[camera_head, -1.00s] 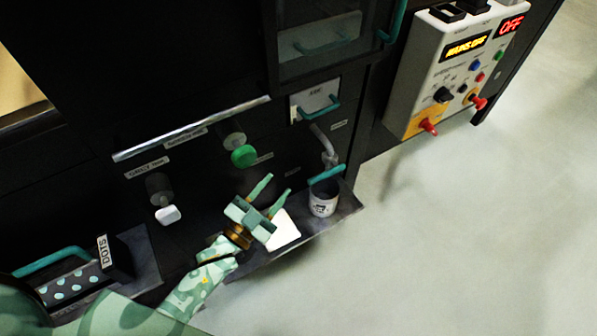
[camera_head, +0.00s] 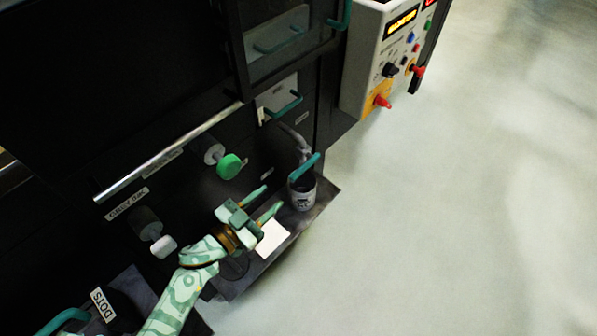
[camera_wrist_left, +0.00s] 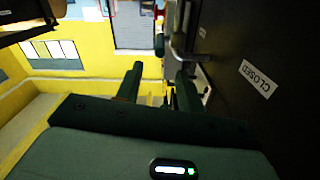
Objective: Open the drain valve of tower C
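A "CLOSED" label (camera_wrist_left: 257,78) shows on the dark panel. My right gripper is not in view.
A green knob (camera_head: 229,166) and a white knob (camera_head: 163,246) stick out left of the pipe. A white card (camera_head: 272,238) lies on the dark shelf (camera_head: 236,287). A control box (camera_head: 366,62) hangs at upper right. The floor at right is open.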

